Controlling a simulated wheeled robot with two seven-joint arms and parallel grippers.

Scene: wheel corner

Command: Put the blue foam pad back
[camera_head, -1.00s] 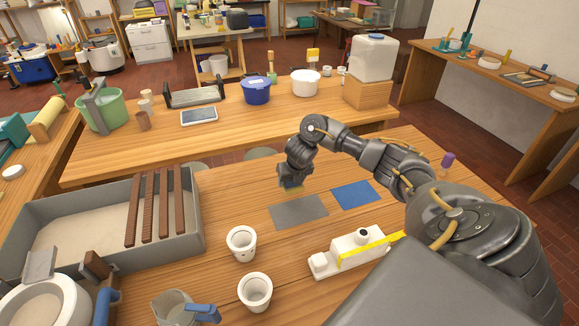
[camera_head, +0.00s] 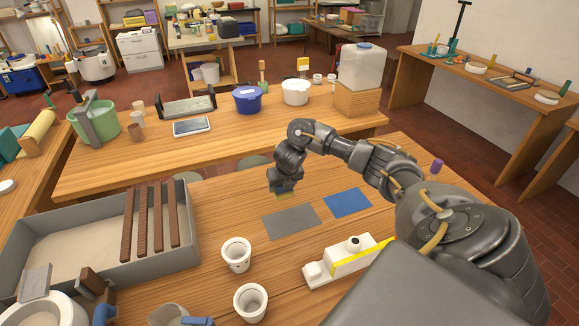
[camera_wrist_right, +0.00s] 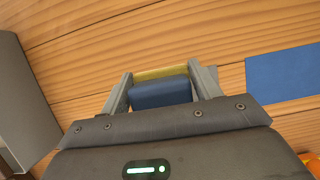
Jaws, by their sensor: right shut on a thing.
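My right gripper (camera_head: 284,190) is shut on the blue foam pad. In the right wrist view the pad (camera_wrist_right: 160,93) is a dark blue block with a yellow strip along its far side, held between the two grey fingers of the right gripper (camera_wrist_right: 163,78). In the head view the gripper hides most of it and only a yellowish edge shows. The gripper is just beyond the far edge of a grey mat (camera_head: 291,221). A flat blue mat (camera_head: 347,203) lies to the right of it. My left gripper is not in view.
Two white cups (camera_head: 237,256) and a white block-shaped thing with a yellow strip (camera_head: 345,262) stand nearer me. A grey sand tray (camera_head: 60,267) with dark bars is at left. A purple-topped item (camera_head: 437,164) stands at right. Wood left of the grey mat is clear.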

